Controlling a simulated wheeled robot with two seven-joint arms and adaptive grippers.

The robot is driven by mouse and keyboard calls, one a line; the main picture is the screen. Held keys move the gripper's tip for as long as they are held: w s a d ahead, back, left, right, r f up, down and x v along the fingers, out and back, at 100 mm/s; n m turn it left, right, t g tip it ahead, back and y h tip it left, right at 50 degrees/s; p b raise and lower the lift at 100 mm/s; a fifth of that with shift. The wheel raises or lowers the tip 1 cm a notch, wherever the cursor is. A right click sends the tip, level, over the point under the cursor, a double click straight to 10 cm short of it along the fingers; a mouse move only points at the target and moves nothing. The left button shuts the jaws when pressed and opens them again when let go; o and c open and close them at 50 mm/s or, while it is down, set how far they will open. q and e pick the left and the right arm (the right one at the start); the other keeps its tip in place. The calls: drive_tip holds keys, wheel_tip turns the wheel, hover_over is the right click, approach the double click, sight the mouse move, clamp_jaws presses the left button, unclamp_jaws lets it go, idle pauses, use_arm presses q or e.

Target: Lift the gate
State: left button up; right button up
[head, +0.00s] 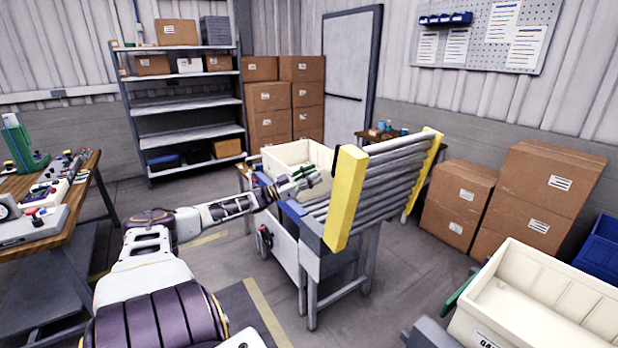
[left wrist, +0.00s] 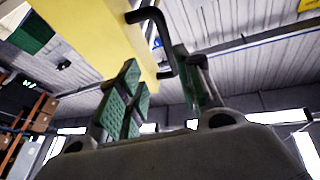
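The gate (head: 385,185) is a section of grey rollers between yellow side rails, tilted steeply up on a grey conveyor frame (head: 312,262). My left gripper (head: 308,178) is beside the near yellow rail, on its left. In the left wrist view, my left gripper (left wrist: 158,88) has its green-padded fingers apart. A black bent handle (left wrist: 158,30) on the yellow rail (left wrist: 95,40) reaches down towards the gap between the fingers. I cannot tell whether they touch it. The handle is not clear in the head view. My right gripper is not in view.
A cream bin (head: 290,157) stands behind my left gripper. Another cream bin (head: 530,300) is at the front right, near cardboard boxes (head: 535,200). A workbench (head: 60,215) stands at the left. The floor between the bench and conveyor is largely clear.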

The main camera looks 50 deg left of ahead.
use_arm(q)
drive_tip(key=shift+s+a+f, duration=0.2)
drive_tip(key=shift+s, duration=0.25)
drive_tip(key=shift+s, duration=0.1)
idle(0.4)
drive_tip(key=shift+m, duration=0.3)
